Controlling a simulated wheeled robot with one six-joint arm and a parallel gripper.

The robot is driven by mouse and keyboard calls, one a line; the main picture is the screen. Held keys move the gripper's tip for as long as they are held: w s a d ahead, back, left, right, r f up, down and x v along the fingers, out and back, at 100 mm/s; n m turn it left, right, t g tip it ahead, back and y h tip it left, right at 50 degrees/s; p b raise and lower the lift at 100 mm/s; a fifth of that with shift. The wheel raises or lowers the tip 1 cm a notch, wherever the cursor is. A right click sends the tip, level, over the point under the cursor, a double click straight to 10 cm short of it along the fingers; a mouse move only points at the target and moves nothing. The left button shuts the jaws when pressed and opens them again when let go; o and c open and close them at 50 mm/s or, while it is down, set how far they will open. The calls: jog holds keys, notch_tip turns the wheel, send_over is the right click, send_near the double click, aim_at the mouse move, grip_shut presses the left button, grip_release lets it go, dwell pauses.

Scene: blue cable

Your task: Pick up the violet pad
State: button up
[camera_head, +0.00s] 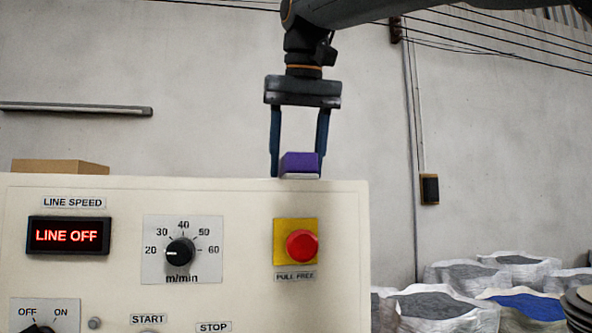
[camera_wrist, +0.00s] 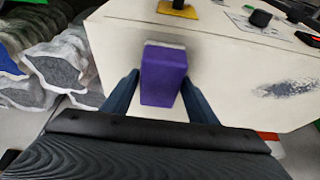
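The violet pad (camera_head: 300,162) is a small block with a pale base, and it appears to rest on the top edge of the cream control cabinet (camera_head: 240,197). My gripper (camera_head: 298,174) points straight down from above, with one finger on each side of the pad. In the wrist view, the pad (camera_wrist: 164,78) stands between the two fingertips of my gripper (camera_wrist: 161,78). Slim gaps show beside the pad there, so the gripper looks open around it. The pad's far side is hidden.
The cabinet front carries a LINE OFF display (camera_head: 69,236), a speed dial (camera_head: 180,251) and a red button (camera_head: 301,245) on a yellow plate. A cardboard box (camera_head: 60,166) sits at the left on top. Several grey-white sacks (camera_head: 440,306) stand at the lower right.

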jog(key=c, duration=0.8)
jog(key=shift+r, duration=0.1)
jog(key=shift+r+b, duration=0.3)
jog(key=shift+r, duration=1.45)
jog(key=shift+s+d+r, duration=0.1)
jog(key=shift+s+r, duration=0.05)
jog(key=shift+s, duration=0.15)
jog(key=s+d+b, duration=0.1)
jog(key=s+b, duration=0.1)
jog(key=s, duration=0.3)
jog(key=s+d+b, duration=0.2)
jog(key=s, duration=0.4)
jog(key=s+d+b, duration=0.1)
jog(key=s+b, duration=0.2)
jog(key=s, duration=0.3)
jog(key=shift+d, duration=0.2)
